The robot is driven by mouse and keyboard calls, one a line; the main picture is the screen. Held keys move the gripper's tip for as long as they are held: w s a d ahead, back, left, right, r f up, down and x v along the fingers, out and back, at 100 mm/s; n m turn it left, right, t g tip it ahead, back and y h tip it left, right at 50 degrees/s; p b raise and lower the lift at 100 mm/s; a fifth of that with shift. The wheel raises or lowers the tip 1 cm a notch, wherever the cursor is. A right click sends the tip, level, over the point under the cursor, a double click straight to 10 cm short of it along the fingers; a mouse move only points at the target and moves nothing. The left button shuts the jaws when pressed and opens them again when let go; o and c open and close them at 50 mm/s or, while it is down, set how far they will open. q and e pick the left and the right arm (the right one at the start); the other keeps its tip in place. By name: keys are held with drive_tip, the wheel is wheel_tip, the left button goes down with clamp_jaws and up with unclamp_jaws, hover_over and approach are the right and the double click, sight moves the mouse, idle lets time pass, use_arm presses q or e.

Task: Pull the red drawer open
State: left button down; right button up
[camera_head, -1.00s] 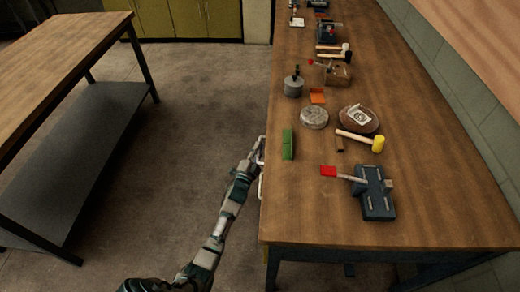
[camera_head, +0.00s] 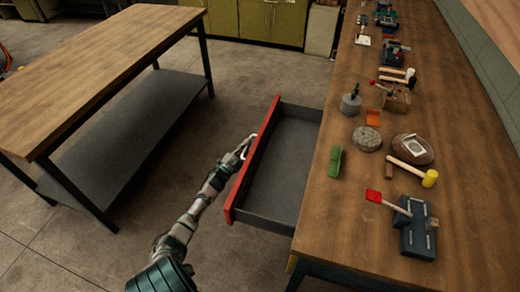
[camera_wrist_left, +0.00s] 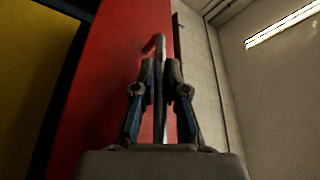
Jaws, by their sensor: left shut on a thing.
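The red drawer (camera_head: 254,161) is pulled well out from under the wooden workbench, toward the left. Its grey inside (camera_head: 282,160) is bare. My left gripper (camera_head: 240,150) is at the drawer's front, on the side away from the bench. In the left wrist view my left gripper (camera_wrist_left: 160,85) is shut on the drawer's metal handle (camera_wrist_left: 160,50), with one finger on each side of the bar. The red front panel (camera_wrist_left: 105,75) stands just behind the handle. My right gripper is not in view.
The workbench (camera_head: 365,235) holds a green block (camera_head: 335,161), a yellow-headed mallet (camera_head: 412,172), a dark vise-like tool (camera_head: 417,230) and several other tools. A second wooden table (camera_head: 110,65) stands at the left. Open floor (camera_head: 150,170) lies between them.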

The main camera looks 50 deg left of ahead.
use_arm(q)
drive_tip(key=shift+s+a+f, duration=0.4)
drive_tip(key=shift+s+f, duration=0.05)
drive_tip(key=c, duration=1.4)
unclamp_jaws()
drive_tip(key=shift+o, duration=1)
drive_tip(key=shift+s+r, duration=0.1)
drive_tip(key=shift+r, duration=0.2)
drive_tip(key=v, duration=1.2)
drive_tip(key=shift+f, duration=0.15)
